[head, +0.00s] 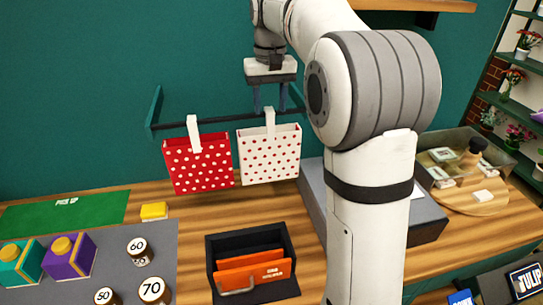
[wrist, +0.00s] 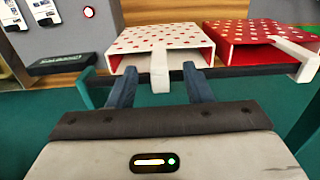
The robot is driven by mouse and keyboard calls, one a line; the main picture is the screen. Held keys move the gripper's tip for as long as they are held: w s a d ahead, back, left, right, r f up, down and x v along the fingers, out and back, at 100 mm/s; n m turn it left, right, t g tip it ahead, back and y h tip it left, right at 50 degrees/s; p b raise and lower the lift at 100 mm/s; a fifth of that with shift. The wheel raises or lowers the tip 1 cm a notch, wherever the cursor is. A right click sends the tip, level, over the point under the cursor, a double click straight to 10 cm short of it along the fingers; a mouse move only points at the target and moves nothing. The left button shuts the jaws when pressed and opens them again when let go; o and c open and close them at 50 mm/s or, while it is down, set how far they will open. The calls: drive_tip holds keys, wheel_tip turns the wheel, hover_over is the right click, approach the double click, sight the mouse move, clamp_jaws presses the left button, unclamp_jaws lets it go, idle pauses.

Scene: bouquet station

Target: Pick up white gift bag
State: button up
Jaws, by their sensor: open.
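The white gift bag (head: 268,156) with red dots hangs by its white strap handle from a dark rail in the head view. It also shows in the wrist view (wrist: 185,36), upper middle. My gripper (head: 270,103) is above the rail. Its two blue-grey fingers are open, one on each side of the bag's handle (wrist: 160,72) in the wrist view, and do not appear closed on it. The red gift bag (head: 198,165) with white dots hangs just left of the white one in the head view; in the wrist view (wrist: 262,38) it is to the right.
The dark rail (head: 215,121) is fixed to the green wall. Below are a black box with orange envelopes (head: 250,262), a yellow block (head: 153,211), round weights (head: 140,251) and a green pick-up mat (head: 65,212). A glass-sided tray (head: 465,180) stands right.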

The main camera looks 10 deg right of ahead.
sight(271, 113)
wheel_tip(271, 113, down, 5)
drive_tip(key=shift+p, duration=0.7)
drive_tip(key=shift+c, duration=0.5)
clamp_jaws()
